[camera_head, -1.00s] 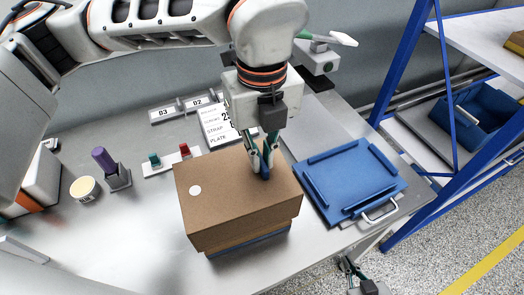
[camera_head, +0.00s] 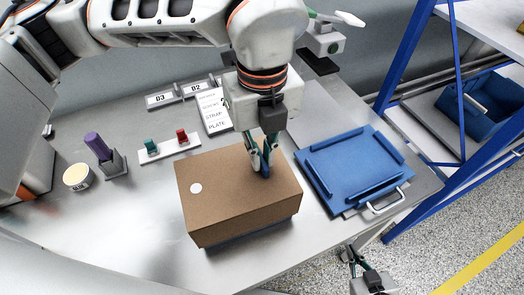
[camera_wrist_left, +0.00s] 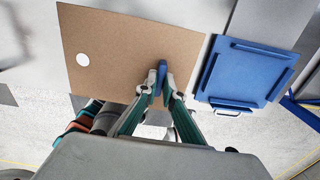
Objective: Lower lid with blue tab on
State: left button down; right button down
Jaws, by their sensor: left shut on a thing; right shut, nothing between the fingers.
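A brown cardboard lid (camera_head: 225,190) with a white dot sits level over a box on the bench; it also fills much of the left wrist view (camera_wrist_left: 115,60). Its blue tab (camera_head: 265,172) stands up near the right side of the top. My left gripper (camera_head: 259,166) is shut on the blue tab, which shows between its fingertips in the left wrist view (camera_wrist_left: 161,72). The lid hides most of the box; only a dark bluish strip (camera_head: 255,232) shows under its front edge. My right gripper (camera_head: 352,256) is shut and empty, below the bench's front edge.
A blue tray (camera_head: 355,165) with raised bars lies right of the lid. Behind are a printed card (camera_head: 214,112), a white strip with green and red pieces (camera_head: 168,149), a purple-topped holder (camera_head: 105,155) and a round yellow-topped pot (camera_head: 77,177). Bench front left is clear.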

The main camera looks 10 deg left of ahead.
pick_arm(q)
jog(key=c, duration=2.1)
grip_release()
notch_tip(320, 180, up, 12)
jog(key=shift+s, duration=0.1)
